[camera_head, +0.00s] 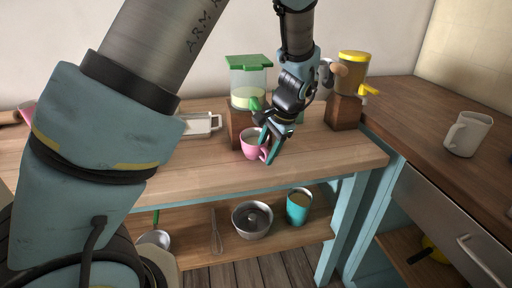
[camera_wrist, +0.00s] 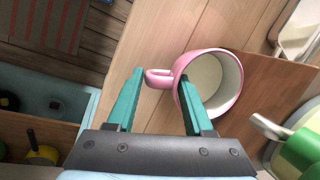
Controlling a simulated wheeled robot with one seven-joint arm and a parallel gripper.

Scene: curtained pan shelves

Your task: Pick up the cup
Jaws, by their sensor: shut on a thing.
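A pink cup (camera_head: 252,148) with a pale inside is at the front of the wooden counter, beside a brown block. In the wrist view the cup (camera_wrist: 226,66) shows its open mouth, with its handle (camera_wrist: 158,78) pointing left. My gripper (camera_head: 268,147) reaches down to it from above. In the wrist view one teal finger of my gripper (camera_wrist: 161,76) is left of the handle and the other overlaps the cup's near rim. The jaws are shut on the cup, with the handle side between them. Whether its base touches the counter I cannot tell.
A green-lidded dispenser (camera_head: 248,80) and a yellow-lidded dispenser (camera_head: 353,72) stand behind. A white mug (camera_head: 467,134) is on the right counter. The lower shelf holds a metal pan (camera_head: 252,219), a teal cup (camera_head: 298,207) and a whisk (camera_head: 215,233).

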